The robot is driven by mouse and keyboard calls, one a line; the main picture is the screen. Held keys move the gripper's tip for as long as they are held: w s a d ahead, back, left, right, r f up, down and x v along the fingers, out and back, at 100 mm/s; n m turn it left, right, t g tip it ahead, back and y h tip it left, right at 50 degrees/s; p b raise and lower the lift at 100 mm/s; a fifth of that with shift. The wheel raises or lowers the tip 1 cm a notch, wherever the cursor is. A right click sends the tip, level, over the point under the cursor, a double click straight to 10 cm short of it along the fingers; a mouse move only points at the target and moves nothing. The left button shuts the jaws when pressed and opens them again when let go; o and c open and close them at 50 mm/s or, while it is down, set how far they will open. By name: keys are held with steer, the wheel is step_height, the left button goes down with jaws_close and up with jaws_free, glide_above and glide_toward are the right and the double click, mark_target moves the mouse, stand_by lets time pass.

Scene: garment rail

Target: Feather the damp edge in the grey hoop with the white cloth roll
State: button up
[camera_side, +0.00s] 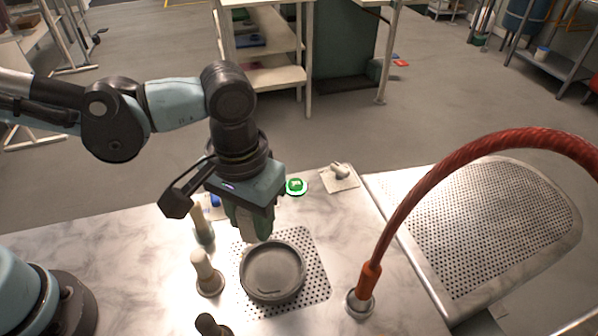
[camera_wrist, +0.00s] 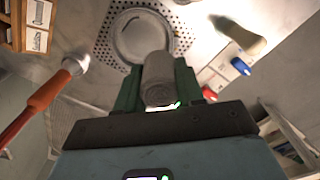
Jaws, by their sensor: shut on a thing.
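The grey hoop (camera_side: 272,271) lies on a perforated plate on the marble table. In the wrist view the hoop (camera_wrist: 118,42) is just beyond my fingertips. A thin dark curved mark shows inside it, near its far side in the wrist view; I cannot tell whether it is the damp edge. My gripper (camera_side: 252,228) is above the hoop's back edge in the side view. Its green fingers (camera_wrist: 157,82) are shut on the white cloth roll (camera_wrist: 160,78), which looks greyish in shadow. In the side view the roll is mostly hidden by the fingers. I cannot tell whether it touches the hoop.
A pale peg-like tool (camera_side: 207,274) stands left of the perforated plate (camera_side: 313,270), with a dark-topped one (camera_side: 210,325) nearer. A red hose (camera_side: 398,215) arches at the right, beside a perforated metal board (camera_side: 490,215). A green-lit button (camera_side: 296,187) is behind the hoop.

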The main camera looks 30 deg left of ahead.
steer(key=shift+s+d+f, duration=0.3)
steer(key=shift+f, duration=0.85)
steer(key=shift+s+d+f, duration=0.25)
steer(key=shift+d+f, duration=0.05)
steer(key=shift+f, duration=0.85)
steer(key=shift+s+d+f, duration=0.3)
steer(key=shift+f, duration=0.85)
steer(key=shift+f, duration=0.4)
steer(key=shift+w, duration=0.1)
steer(key=shift+w+a+f, duration=0.1)
steer(key=shift+w+a, duration=0.15)
steer(key=shift+w, duration=0.15)
steer(key=shift+w, duration=0.15)
steer(key=shift+w, duration=0.7)
steer(key=shift+w, duration=0.1)
